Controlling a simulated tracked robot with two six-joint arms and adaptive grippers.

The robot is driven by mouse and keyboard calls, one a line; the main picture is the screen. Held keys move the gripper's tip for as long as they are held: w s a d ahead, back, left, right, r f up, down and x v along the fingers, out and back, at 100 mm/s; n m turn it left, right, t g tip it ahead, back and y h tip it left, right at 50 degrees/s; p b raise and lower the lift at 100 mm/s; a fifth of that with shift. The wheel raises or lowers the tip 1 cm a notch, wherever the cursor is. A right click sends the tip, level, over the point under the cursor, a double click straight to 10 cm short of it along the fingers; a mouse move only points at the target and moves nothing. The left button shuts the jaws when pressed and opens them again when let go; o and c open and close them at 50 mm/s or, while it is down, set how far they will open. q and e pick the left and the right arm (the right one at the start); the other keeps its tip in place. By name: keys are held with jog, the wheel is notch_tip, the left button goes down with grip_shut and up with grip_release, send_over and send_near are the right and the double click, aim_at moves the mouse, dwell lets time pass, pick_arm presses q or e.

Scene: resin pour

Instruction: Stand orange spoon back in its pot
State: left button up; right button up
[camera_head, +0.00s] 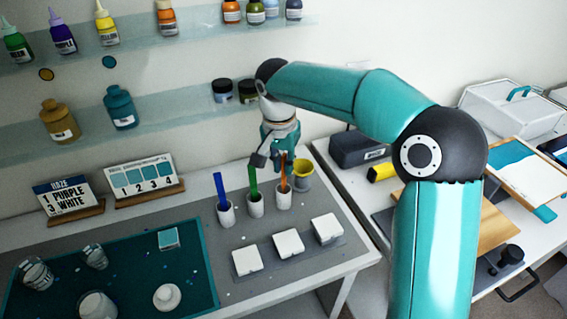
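The orange spoon (285,178) stands nearly upright with its lower end in the rightmost of three small white pots (283,202). My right gripper (273,161) is just above that pot, at the spoon's upper end. Its fingers look spread, one to the left toward the green spoon and one near the orange spoon. Whether a finger touches the orange spoon I cannot tell. A green spoon (253,178) stands in the middle pot (256,206) and a blue spoon (220,188) in the left pot (226,215). My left gripper is not in view.
A yellow cup (303,177) stands close behind the orange spoon's pot. Three white square blocks (288,243) lie in front of the pots. A teal mat (130,290) with clear cups is at left. Sign cards (143,181) and bottle shelves are behind.

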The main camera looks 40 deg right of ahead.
jog(key=shift+o, duration=1.3)
notch_tip(320, 180, up, 12)
jog(key=a, duration=0.1)
jog(key=shift+s+a, duration=0.15)
jog(key=shift+s, duration=0.2)
jog(key=shift+f, duration=0.15)
